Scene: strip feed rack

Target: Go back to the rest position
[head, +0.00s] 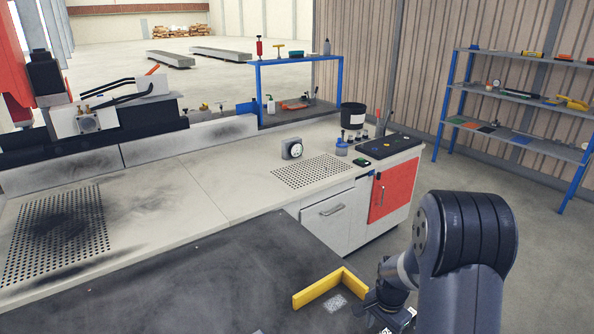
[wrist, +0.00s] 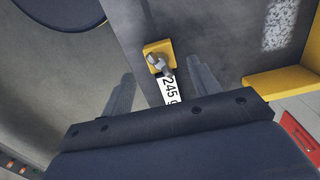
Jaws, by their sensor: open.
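My gripper (head: 392,314) is at the lower right of the head view, low by the dark tabletop (head: 215,295). Its fingers are partly hidden there by my own arm. In the wrist view my gripper (wrist: 162,82) is open, with one dark finger on each side of a gap. Beyond the gap is a small yellow piece (wrist: 153,47) with a metal bolt-like part, and a white label (wrist: 170,92) reading "245 g". I cannot tell whether either finger touches them. No rest position is marked in view.
A yellow L-shaped corner stop (head: 318,290) lies on the dark top close to my gripper. Behind are a pale bench (head: 225,180) with a dial gauge (head: 292,149), a blue-framed rack (head: 258,95) and a red cabinet door (head: 394,187). Shelves (head: 520,95) stand at right; the floor before them is clear.

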